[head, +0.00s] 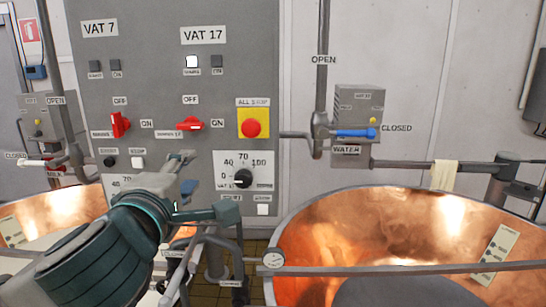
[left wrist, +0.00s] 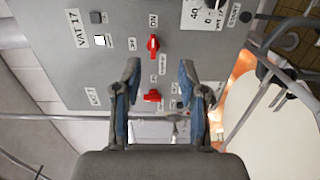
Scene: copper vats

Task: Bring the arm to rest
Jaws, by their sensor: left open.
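My left arm (head: 100,245) reaches in from the lower left in front of the grey control panel (head: 215,25). My left gripper (head: 183,173) is open and empty, below the red switches and left of the dial. In the left wrist view its two blue-padded fingers (left wrist: 160,78) stand wide apart, facing the panel, with nothing between them. The VAT 17 red switch (head: 190,124) lies horizontal; the VAT 7 red switch (head: 120,124) stands roughly upright. The gripper appears apart from both switches. My right gripper is not in view.
A yellow-backed red stop button (head: 252,127) and a black dial (head: 243,178) sit right of the gripper. A large copper vat (head: 310,255) fills the lower right. A blue valve handle (head: 355,133) is on the water pipe. Another copper vat (head: 65,215) is at the left.

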